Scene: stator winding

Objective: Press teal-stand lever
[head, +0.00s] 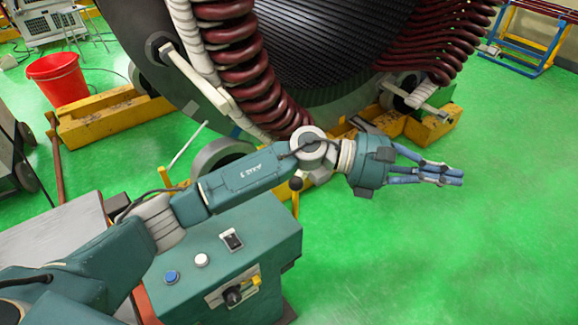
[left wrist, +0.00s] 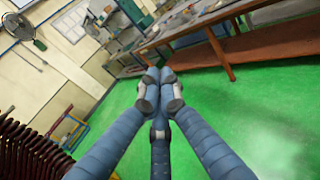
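The teal stand (head: 230,262) is a box at the lower middle of the head view, with a blue button, a white button, a black switch and a dark knob on it. A lever (head: 296,192) with a black ball top and yellow shaft stands roughly upright at its far right corner. My left arm crosses above the stand and hides part of its top. My left gripper (head: 455,174) is well right of the lever, over green floor, touching nothing. In the left wrist view its blue fingers (left wrist: 158,82) meet at the tips with nothing between them. My right gripper is out of view.
The large stator (head: 300,40) with dark red coils stands behind the stand on yellow supports (head: 110,118). A red bucket (head: 58,78) is at the upper left. The green floor at right is clear. A long workbench (left wrist: 255,62) shows in the left wrist view.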

